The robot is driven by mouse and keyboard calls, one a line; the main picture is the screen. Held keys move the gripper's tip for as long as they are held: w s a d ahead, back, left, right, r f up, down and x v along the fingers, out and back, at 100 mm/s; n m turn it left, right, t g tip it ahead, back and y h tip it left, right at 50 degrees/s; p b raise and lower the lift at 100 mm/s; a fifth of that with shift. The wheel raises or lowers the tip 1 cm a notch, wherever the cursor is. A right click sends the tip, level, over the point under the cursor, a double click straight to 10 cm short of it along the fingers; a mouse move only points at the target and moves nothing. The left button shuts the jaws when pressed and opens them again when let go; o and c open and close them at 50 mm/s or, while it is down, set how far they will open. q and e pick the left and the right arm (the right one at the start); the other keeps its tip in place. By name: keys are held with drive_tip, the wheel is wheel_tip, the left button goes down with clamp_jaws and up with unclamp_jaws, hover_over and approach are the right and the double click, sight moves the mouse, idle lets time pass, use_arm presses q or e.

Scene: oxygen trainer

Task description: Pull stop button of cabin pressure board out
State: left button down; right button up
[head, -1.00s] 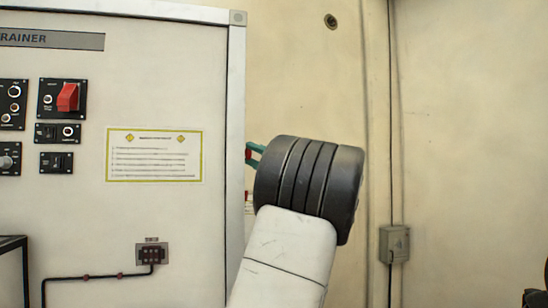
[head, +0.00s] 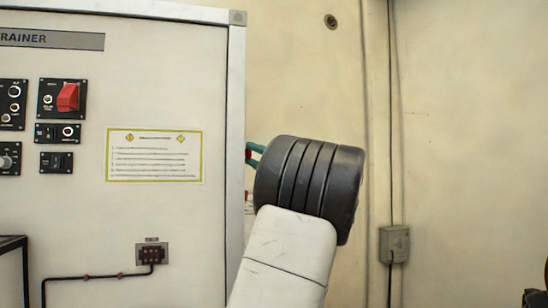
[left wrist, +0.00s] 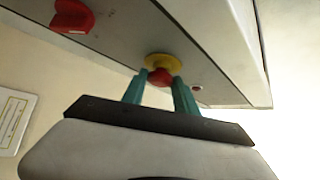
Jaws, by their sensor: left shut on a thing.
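The stop button is a red mushroom head (left wrist: 160,76) on a yellow collar (left wrist: 163,61) in the left wrist view. It sits on the grey face of the board (left wrist: 140,35). My left gripper (left wrist: 163,79) has its two green fingers on either side of the red head and is shut on it. In the head view the green fingertips of my left gripper (head: 250,151) show beside the right edge of the trainer cabinet, and my dark wrist hides most of the rest. The right gripper is not in view.
A red knob (left wrist: 74,15) and a small round fitting (left wrist: 197,88) share the board's face. The white cabinet (head: 215,240) fills the left of the head view, with a red switch (head: 68,97) on its front. A grey wall box (head: 394,244) is at right.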

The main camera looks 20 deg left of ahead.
use_arm(q)
drive_tip(key=shift+f, duration=0.1)
drive_tip(key=shift+w+d, duration=0.25)
drive_tip(key=shift+d, duration=0.15)
drive_tip(key=c, duration=0.9)
unclamp_jaws()
drive_tip(key=shift+c, duration=0.2)
drive_tip(key=shift+d, duration=0.1)
drive_tip(key=v, duration=0.7)
drive_tip(key=shift+d+f, duration=0.15)
drive_tip(key=shift+d, duration=0.2)
